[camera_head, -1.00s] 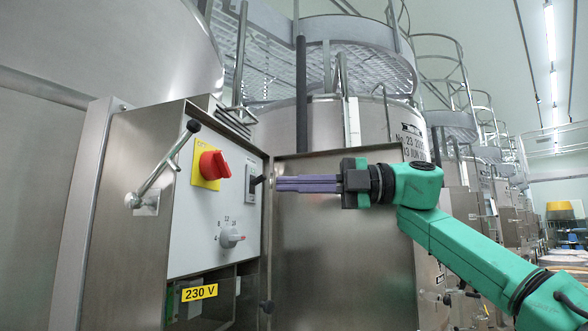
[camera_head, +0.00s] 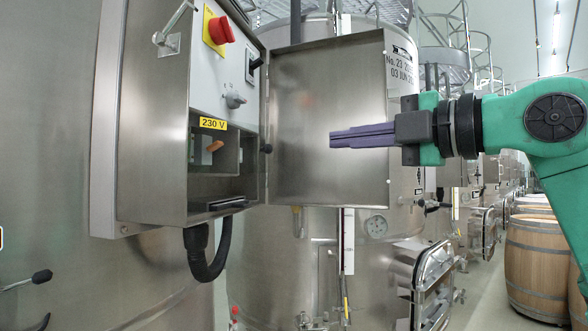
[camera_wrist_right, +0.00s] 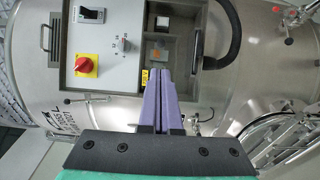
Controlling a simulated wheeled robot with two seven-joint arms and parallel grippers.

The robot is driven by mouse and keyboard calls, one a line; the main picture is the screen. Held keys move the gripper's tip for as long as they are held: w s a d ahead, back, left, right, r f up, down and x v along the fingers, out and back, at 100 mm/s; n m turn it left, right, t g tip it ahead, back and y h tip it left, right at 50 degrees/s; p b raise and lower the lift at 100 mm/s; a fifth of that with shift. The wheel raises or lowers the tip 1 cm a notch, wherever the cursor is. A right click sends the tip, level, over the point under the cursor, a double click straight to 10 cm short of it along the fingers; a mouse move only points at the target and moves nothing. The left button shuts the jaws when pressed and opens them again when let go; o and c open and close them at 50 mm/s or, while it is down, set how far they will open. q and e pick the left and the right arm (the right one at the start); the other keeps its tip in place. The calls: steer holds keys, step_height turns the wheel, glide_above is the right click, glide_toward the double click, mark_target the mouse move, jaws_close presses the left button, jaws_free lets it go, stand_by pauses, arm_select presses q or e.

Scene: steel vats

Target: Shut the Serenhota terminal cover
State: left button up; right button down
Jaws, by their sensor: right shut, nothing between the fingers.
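A steel control box (camera_head: 150,130) stands open on the left, with a yellow 230 V label (camera_head: 213,124) above a recessed compartment. A flat steel cover (camera_head: 300,110) stands swung out to the right of the box, its left edge at the box's right edge. I take this panel as the terminal cover; no Serenhota name is readable. My right gripper (camera_head: 334,138) is shut and empty. Its purple fingers point left across the cover's face; touching or apart, I cannot tell. In the wrist view the fingers (camera_wrist_right: 160,75) point toward the open compartment (camera_wrist_right: 160,45). My left gripper is not in view.
A red switch (camera_head: 220,29) and a grey dial (camera_head: 235,101) protrude from the box front. A thick black cable (camera_head: 207,262) hangs below it. A large steel vat (camera_head: 265,265) stands behind the cover. Wooden barrels (camera_head: 537,265) stand at right.

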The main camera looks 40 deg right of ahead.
steer(key=p, duration=0.3)
glide_toward(270, 148)
steer(key=w+p, duration=0.2)
steer(key=w, duration=0.1)
steer(key=w+p, duration=0.2)
steer(key=w, duration=0.2)
steer(key=shift+a+r+p, duration=0.1)
steer(key=shift+a+p, duration=0.1)
steer(key=shift+p, duration=0.2)
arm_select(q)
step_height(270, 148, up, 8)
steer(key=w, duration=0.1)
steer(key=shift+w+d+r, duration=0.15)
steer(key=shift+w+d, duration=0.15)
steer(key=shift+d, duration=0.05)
arm_select(e)
steer(key=shift+s, duration=0.1)
